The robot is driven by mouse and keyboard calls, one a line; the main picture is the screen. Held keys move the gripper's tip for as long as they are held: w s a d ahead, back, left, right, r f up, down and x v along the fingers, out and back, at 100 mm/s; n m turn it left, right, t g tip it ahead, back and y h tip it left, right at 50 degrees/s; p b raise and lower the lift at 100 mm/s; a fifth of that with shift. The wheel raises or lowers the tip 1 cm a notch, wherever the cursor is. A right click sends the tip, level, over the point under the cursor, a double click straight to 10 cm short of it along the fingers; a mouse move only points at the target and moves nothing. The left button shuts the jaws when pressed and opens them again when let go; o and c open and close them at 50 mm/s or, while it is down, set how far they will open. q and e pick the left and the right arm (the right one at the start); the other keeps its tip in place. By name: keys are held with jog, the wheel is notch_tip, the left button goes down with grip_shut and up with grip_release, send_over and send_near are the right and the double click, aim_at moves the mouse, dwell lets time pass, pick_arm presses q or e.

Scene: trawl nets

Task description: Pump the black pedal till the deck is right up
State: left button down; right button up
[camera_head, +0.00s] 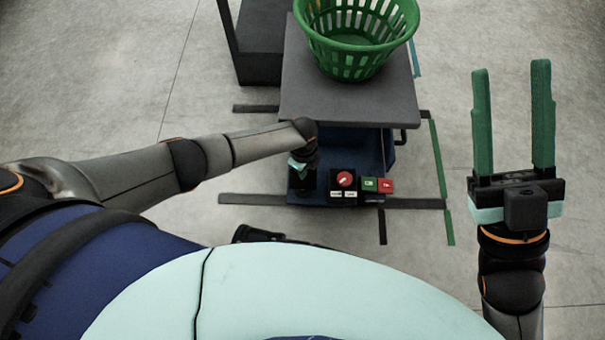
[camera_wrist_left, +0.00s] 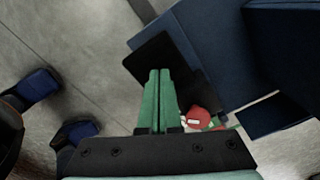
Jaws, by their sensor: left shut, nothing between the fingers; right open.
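The grey deck (camera_head: 345,98) is a flat platform on a dark blue base (camera_head: 366,150), with a gap between them at the front. The black pedal (camera_wrist_left: 148,58) is a flat dark plate beside the blue base in the left wrist view. My left gripper (camera_head: 302,168) points down at the front left of the base. Its green fingers are together and empty, and their tips (camera_wrist_left: 160,72) overlap the pedal in the left wrist view. I cannot tell whether they touch it. In the head view the gripper and wrist mostly hide the pedal. My right gripper (camera_head: 512,120) is open and empty, well right of the deck.
A green basket (camera_head: 352,45) stands on the deck. A control panel with a red knob (camera_head: 346,179), a green button (camera_head: 369,184) and a red button (camera_head: 387,185) sits right of my left gripper. Green and dark tape marks the floor. Clear floor lies right of the deck.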

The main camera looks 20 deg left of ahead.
pick_arm(q)
jog(key=shift+f, duration=0.15)
notch_tip(320, 180, down, 4)
jog(key=b, duration=0.4)
jog(key=shift+r+p, duration=2.05)
jog(key=shift+r, duration=0.1)
notch_tip(320, 180, up, 6)
jog(key=p, duration=0.6)
jog(key=shift+r, duration=0.1)
